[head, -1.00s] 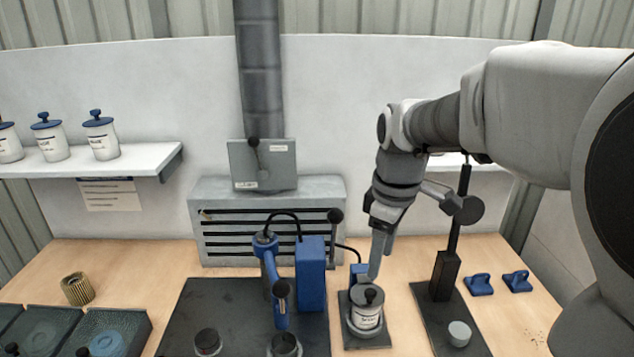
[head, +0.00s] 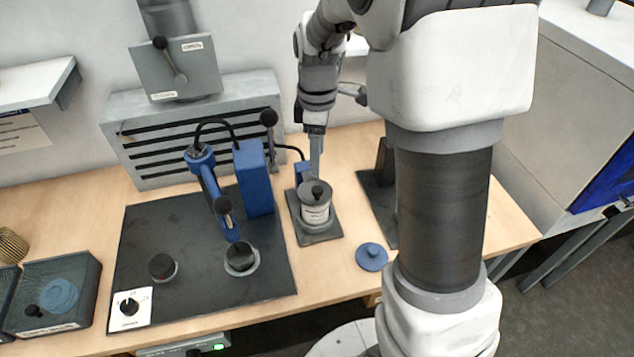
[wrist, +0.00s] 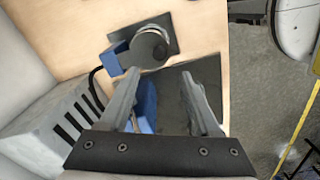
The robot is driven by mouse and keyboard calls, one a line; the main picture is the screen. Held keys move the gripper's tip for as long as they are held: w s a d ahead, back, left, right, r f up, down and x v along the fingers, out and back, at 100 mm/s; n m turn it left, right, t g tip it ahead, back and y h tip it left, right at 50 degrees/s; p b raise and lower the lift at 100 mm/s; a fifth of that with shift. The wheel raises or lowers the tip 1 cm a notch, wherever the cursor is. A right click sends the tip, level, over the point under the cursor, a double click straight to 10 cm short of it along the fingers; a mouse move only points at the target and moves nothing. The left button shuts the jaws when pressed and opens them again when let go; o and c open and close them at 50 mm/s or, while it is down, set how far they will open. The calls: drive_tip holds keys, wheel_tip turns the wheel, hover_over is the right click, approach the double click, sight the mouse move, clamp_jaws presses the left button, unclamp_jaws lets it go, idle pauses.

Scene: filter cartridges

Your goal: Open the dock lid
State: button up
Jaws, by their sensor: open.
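The dock is a dark plate (head: 322,239) with a blue block (head: 303,172) behind a white, labelled round body. A grey round lid (head: 303,195) with a black knob (head: 317,190) covers its top. The lid and the blue block (wrist: 117,60) also show in the wrist view, just beyond the fingertips. My gripper (head: 316,176) points down just behind and above the lid. In the wrist view its two fingers (wrist: 158,78) are spread apart with nothing between them. Whether a finger touches the lid cannot be told.
Left of the dock, a black plate (head: 150,230) carries a blue press-like device (head: 212,190) and two round sockets. A blue knobbed disc (head: 371,256) lies right of the dock. A dark stand (head: 375,190) is partly hidden behind my arm. A vented grey box (head: 150,175) stands behind.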

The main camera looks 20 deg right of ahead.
sight(317, 189)
wheel_tip(317, 189, down, 10)
drive_tip(key=shift+r, duration=0.15)
drive_tip(key=shift+c, duration=0.3)
clamp_jaws()
idle(1.2)
